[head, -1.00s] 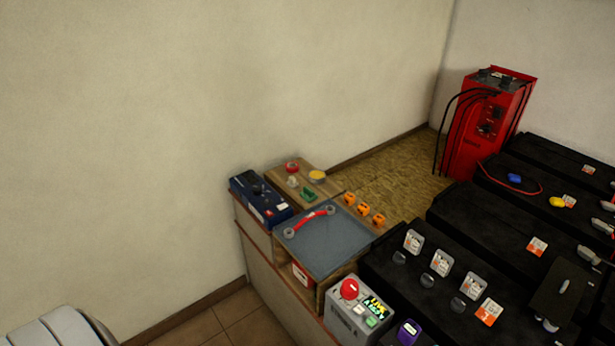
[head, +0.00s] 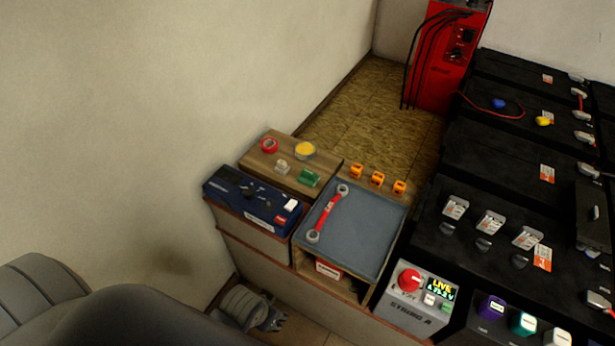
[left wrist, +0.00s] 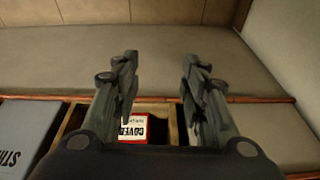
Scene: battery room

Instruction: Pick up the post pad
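No label marks a post pad; the small green block (head: 309,178) on the wooden board (head: 270,160) may be it, but I cannot be sure. It lies beside a small pale grey piece (head: 282,167), a red roll (head: 269,146) and a yellow-lidded tin (head: 305,150). My left gripper (head: 274,322) is low in front of the bench, well apart from the green block. In the left wrist view its two fingers (left wrist: 160,65) are spread with nothing between them. My right gripper is not in view.
A blue meter (head: 250,198) stands in front of the board. A grey tray (head: 365,235) holds a red-handled wrench (head: 328,215). A red-and-white box (left wrist: 133,128) sits in the cubby below.

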